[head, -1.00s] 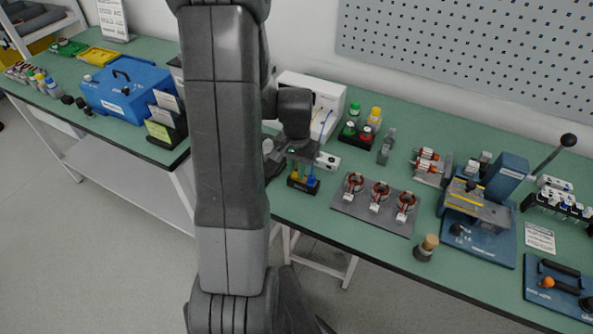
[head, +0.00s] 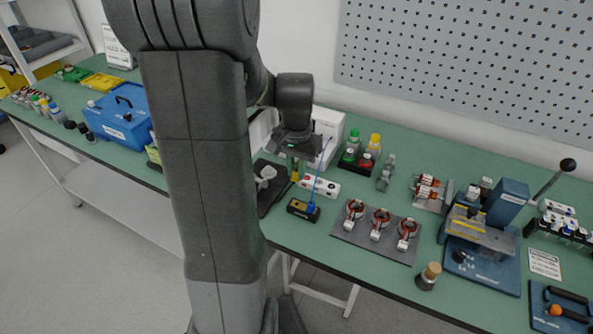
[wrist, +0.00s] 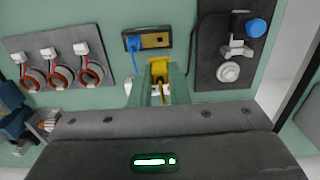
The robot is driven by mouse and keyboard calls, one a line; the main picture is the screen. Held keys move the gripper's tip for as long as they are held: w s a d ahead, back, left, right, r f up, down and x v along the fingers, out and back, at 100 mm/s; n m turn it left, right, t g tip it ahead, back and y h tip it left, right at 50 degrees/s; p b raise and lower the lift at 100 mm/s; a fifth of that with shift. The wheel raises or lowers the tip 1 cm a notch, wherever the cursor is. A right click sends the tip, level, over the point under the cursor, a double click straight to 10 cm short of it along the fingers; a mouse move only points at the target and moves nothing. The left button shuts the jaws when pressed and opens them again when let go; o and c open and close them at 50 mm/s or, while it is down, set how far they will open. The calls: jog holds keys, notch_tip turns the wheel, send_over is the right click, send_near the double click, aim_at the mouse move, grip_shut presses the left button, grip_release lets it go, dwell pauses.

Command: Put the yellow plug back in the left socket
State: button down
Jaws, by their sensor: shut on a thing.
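My gripper (head: 293,158) is shut on the yellow plug (head: 295,172) and holds it in the air above the bench. In the wrist view the yellow plug (wrist: 160,66) sits between the two green-grey fingers. A black socket block (head: 303,210) stands on the bench below. A blue plug (head: 312,208) with a blue cable is in its right socket; its left socket (head: 295,206) looks empty. In the wrist view the block (wrist: 147,41) is seen from the other side, with the blue plug (wrist: 133,45) at left. The yellow plug is apart from the block.
A white strip with red spots (head: 320,187) lies behind the block. A dark tray with white parts (head: 265,178) is to the left. A grey mat with three coils (head: 375,240) is to the right. A white device (head: 327,128) stands behind. The blue cable runs up near my gripper.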

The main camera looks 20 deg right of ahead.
jog(key=w+d+p, duration=0.4)
jog(key=w+d, duration=0.2)
jog(key=w, duration=0.4)
jog(key=w+d+p, duration=0.4)
jog(key=w+d, duration=0.3)
jog(key=w, duration=0.3)
jog(key=shift+d, duration=0.15)
jog(key=shift+f, duration=0.15)
jog(key=shift+f+b, duration=1.8)
jog(key=shift+f, duration=1.1)
jog(key=shift+f+b, duration=0.55)
jog(key=shift+f, duration=0.1)
jog(key=shift+f, duration=0.2)
jog(key=shift+f, duration=0.1)
